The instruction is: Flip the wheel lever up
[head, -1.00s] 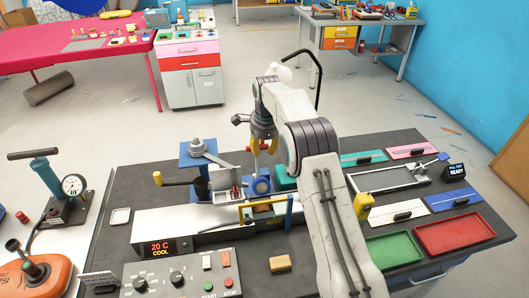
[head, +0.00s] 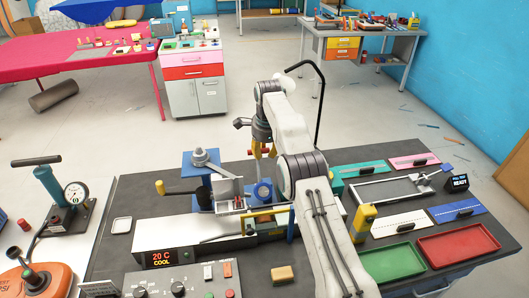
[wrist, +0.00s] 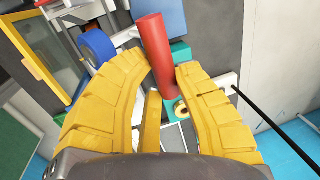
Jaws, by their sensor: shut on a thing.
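The lever's red cylindrical handle (wrist: 155,55) stands between the two yellow fingers of my gripper (wrist: 163,75) in the wrist view. My gripper is shut on this handle near its fingertips. In the head view my gripper (head: 264,151) points down, just above the blue wheel (head: 263,191) on the bench. A bit of red shows between the fingers there. The blue wheel also shows left of the handle in the wrist view (wrist: 97,46). The lever's lower end and its joint to the wheel are hard to make out.
Left of the wheel stand a blue press (head: 199,165) and an open white box (head: 227,195). A yellow-framed gate (head: 268,213) lies in front. A yellow-topped post (head: 364,220) and green tray (head: 393,263) are right of my arm. A thin black pole rises behind.

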